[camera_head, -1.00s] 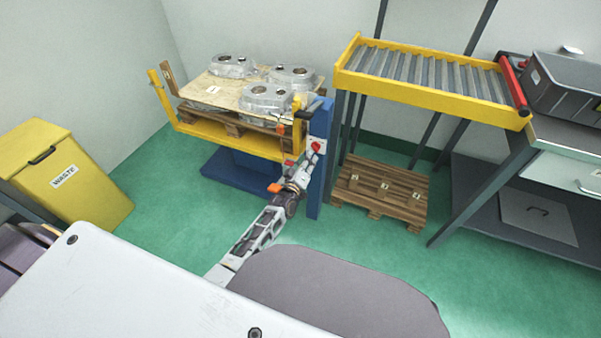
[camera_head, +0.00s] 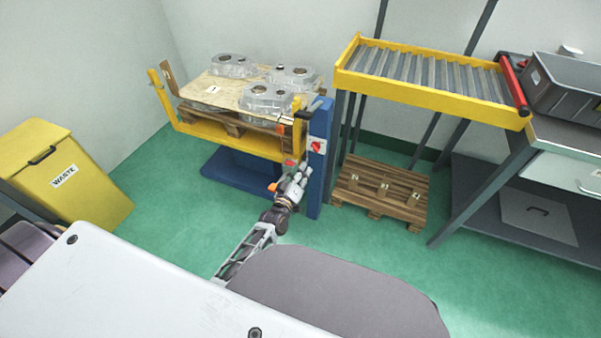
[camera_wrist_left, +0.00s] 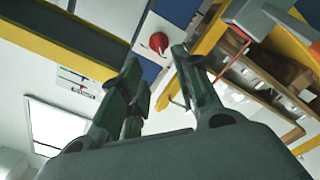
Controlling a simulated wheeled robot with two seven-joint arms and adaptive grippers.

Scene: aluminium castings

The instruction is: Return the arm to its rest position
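My left arm reaches up from the lower middle of the head view. Its gripper (camera_head: 305,174) is in front of the blue post (camera_head: 315,185), below and apart from the red rotary switch (camera_head: 316,146) on its pale plate. In the left wrist view the two fingers (camera_wrist_left: 158,65) stand apart with nothing between them. The red switch (camera_wrist_left: 159,42) shows beyond the gap. My right gripper is in neither view.
A yellow lift frame (camera_head: 235,139) holds a pallet with several aluminium castings (camera_head: 266,98) beside the post. A roller conveyor (camera_head: 430,78), an empty pallet (camera_head: 384,190) and a grey crate (camera_head: 566,85) are to the right. A yellow waste bin (camera_head: 65,175) stands left.

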